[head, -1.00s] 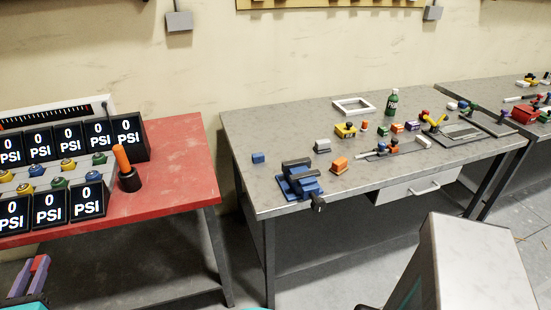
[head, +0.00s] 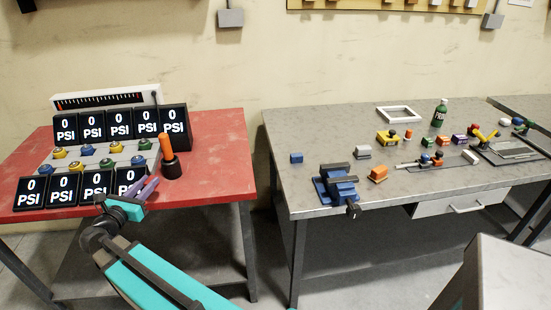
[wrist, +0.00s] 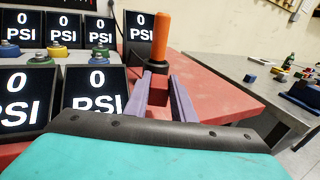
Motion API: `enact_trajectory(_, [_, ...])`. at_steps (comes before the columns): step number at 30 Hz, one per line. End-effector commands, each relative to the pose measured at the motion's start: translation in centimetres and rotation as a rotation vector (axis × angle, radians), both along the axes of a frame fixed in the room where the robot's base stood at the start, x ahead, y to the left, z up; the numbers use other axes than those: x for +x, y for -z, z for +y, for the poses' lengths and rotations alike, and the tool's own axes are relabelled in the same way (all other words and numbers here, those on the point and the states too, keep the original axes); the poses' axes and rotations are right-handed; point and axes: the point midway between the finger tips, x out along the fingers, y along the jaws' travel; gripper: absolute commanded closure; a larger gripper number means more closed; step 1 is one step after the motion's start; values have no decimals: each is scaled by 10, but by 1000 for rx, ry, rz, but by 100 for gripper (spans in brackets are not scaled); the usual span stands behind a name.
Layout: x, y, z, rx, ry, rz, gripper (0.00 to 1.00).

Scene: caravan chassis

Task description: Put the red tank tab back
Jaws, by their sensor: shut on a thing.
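My gripper (head: 148,189), with purple fingers, is above the front right part of the red table, near the gauge displays. In the wrist view my gripper (wrist: 161,80) is shut on a small red block, the red tab (wrist: 158,95), held between the fingers. In the head view the tab cannot be made out behind the fingers. Just past the fingertips stands an orange handle (head: 165,146) in a black base (head: 171,169); it also shows in the wrist view (wrist: 161,38). I cannot tell which object is the tank.
Black PSI displays (head: 92,125) stand in two rows on the red table (head: 222,150), all reading 0. Coloured knobs (head: 107,163) sit between the rows. At right, a grey workbench (head: 300,185) bears a blue vise (head: 337,186), a green bottle (head: 439,113) and small coloured parts.

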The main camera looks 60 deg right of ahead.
Motion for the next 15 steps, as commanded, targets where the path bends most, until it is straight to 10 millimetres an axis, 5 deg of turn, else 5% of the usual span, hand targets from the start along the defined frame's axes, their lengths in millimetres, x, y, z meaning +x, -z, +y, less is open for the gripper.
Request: enact_trajectory(15, [-46,-12,-164,1,219,0,100])
